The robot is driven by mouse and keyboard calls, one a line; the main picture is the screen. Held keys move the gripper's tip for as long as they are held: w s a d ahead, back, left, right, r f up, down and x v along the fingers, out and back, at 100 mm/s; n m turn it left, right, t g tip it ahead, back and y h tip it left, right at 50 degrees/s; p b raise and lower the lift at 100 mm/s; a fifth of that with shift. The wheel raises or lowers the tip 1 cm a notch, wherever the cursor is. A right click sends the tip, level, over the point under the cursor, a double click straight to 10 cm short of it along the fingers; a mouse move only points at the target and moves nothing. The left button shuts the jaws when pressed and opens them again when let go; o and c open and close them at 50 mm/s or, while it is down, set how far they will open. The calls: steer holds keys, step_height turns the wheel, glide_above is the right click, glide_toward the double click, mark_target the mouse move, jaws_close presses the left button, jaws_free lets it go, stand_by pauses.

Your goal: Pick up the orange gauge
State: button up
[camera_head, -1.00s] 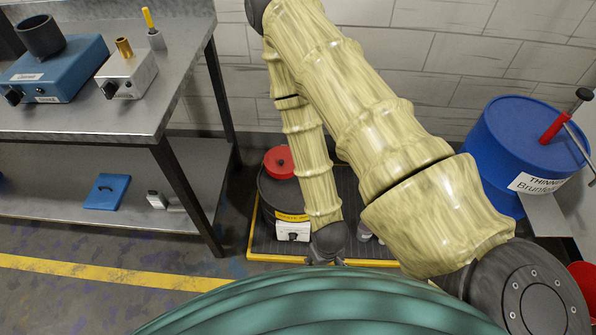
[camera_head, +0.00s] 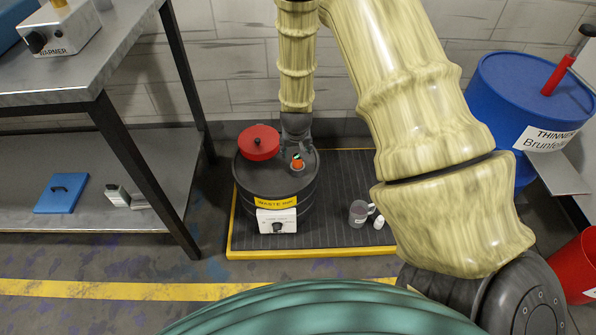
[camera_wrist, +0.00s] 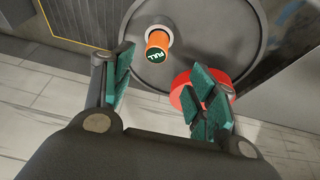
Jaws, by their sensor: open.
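The orange gauge (camera_head: 297,161) stands on the top of a dark waste drum (camera_head: 277,190), to the right of a red lid (camera_head: 259,142). In the wrist view the gauge (camera_wrist: 158,41) is an orange cylinder with a dark green end marked "FULL". My gripper (camera_wrist: 165,85) is open, with green-padded fingers apart and nothing between them. The gauge lies beyond the fingertips, nearer the left finger. The red lid (camera_wrist: 203,88) shows behind the right finger. In the head view my gripper (camera_head: 297,140) is above the drum by the gauge, its fingers hard to make out.
The drum stands on a dark, yellow-edged mat (camera_head: 330,235). A clear mug (camera_head: 358,213) and a small white bottle (camera_head: 379,222) are on it. A metal bench (camera_head: 85,85) stands left. A blue thinner drum (camera_head: 520,95) and a red bin (camera_head: 575,268) are right.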

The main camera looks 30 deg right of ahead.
mark_target(298, 157)
steer(key=x, duration=0.2)
steer(key=b+x, duration=0.1)
steer(key=x, duration=0.2)
steer(key=shift+w+d+f, duration=0.15)
steer(key=shift+w+d, duration=0.15)
steer(key=shift+w, duration=0.1)
steer(key=shift+s+b+x, duration=0.2)
steer(key=shift+b+x, duration=0.35)
steer(key=shift+x, duration=0.8)
steer(key=shift+s+b+x, duration=0.25)
steer(key=shift+b+x, duration=0.25)
steer(key=shift+x, duration=0.85)
steer(key=shift+f, duration=0.1)
steer(key=shift+c, duration=0.2)
jaws_close()
